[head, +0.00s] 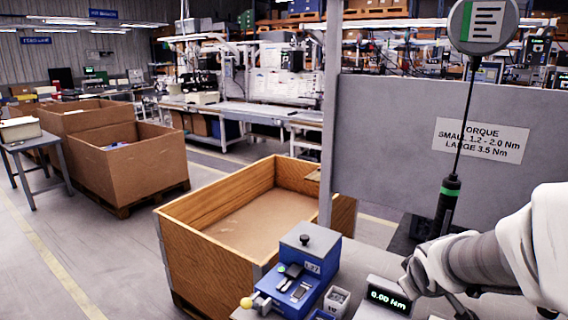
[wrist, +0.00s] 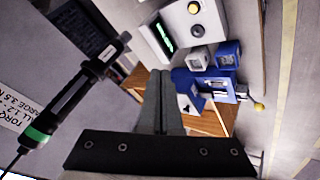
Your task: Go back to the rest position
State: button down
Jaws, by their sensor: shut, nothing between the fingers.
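My gripper (wrist: 165,80) shows in the wrist view with its two grey fingers together and nothing between them. In the head view my white arm comes in from the right and the fingertips are hard to make out. A black screwdriver with green bands (head: 447,205) hangs upright on a cable from the round balancer (head: 483,24) at the upper right. The screwdriver also shows at the left of the wrist view (wrist: 75,95), apart from my fingers. A torque display (head: 387,297) reads 0.00 Nm, in front of my arm in the head view.
A blue fixture (head: 297,288) with a yellow knob sits left of the display, near small bins (head: 337,300). A grey panel with a torque sign (head: 481,141) stands behind the screwdriver. A wooden crate (head: 207,256) stands left of the bench. Open floor lies further left.

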jog(key=s+a+r+m+g+y, duration=0.1)
jog(key=s+a+r+m, duration=0.1)
jog(key=s+a, duration=0.3)
jog(key=s+a+r+m+g+y, duration=0.1)
jog(key=s+a+r, duration=0.4)
jog(key=s, duration=0.7)
jog(key=shift+s+a+r+m+y, duration=0.15)
jog(key=shift+s+a+m+y, duration=0.2)
jog(key=shift+a+m, duration=0.4)
